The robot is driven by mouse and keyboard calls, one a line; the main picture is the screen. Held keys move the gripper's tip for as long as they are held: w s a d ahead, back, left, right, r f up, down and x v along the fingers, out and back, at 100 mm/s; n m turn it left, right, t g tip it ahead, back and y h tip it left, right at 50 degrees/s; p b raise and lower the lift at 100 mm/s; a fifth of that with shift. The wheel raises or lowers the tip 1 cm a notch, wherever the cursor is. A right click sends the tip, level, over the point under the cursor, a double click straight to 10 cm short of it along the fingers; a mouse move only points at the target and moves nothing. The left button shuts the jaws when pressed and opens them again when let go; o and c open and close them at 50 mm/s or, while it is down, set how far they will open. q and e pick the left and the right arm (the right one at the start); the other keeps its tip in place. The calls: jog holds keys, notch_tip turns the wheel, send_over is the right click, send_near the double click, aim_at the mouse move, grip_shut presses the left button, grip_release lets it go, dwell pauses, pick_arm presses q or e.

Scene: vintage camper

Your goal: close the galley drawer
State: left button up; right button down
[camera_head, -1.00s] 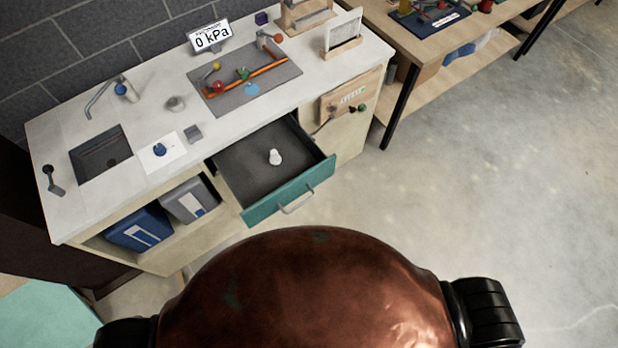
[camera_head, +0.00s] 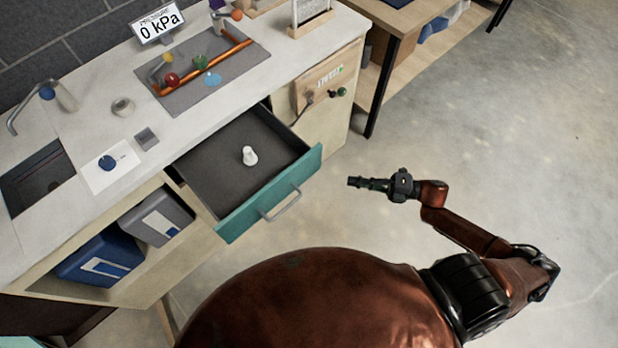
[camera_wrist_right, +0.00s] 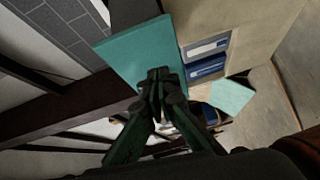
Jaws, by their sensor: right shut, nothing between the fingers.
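The galley drawer (camera_head: 225,165) stands pulled open from the white-topped counter. Its teal front (camera_head: 270,197) carries a grey bar handle (camera_head: 281,206). A small white object (camera_head: 249,156) stands inside on the dark drawer floor. My right gripper (camera_head: 352,182) is shut and empty, to the right of the drawer front and apart from it in the head view. In the right wrist view, the shut fingers (camera_wrist_right: 158,75) overlap a teal panel (camera_wrist_right: 140,50), which looks like the drawer front; I cannot tell the distance. My left gripper is not in view.
The counter (camera_head: 215,105) bears a sink (camera_head: 35,180), a pressure display (camera_head: 157,25) and a grey mat with a copper-coloured pipe (camera_head: 205,62). Blue and grey bins (camera_head: 100,258) sit on the open shelf below. The floor (camera_head: 480,130) to the right is clear.

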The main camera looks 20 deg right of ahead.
jog(key=s+a+r+n+g+y, duration=0.2)
jog(key=a+r+n, duration=0.1)
jog(key=b, duration=0.1)
send_near(300, 176)
jog(key=s+a, duration=0.2)
jog(key=a, duration=0.1)
jog(key=w+a, duration=0.2)
jog(key=w+b, duration=0.1)
jog(key=w, duration=0.1)
jog(key=shift+a+r, duration=0.15)
jog(key=shift+a, duration=0.25)
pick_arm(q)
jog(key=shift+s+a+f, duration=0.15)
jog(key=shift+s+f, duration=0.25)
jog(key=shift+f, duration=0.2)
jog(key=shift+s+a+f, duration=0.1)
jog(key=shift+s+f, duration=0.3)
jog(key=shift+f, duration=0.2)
pick_arm(e)
jog(key=shift+w, duration=0.15)
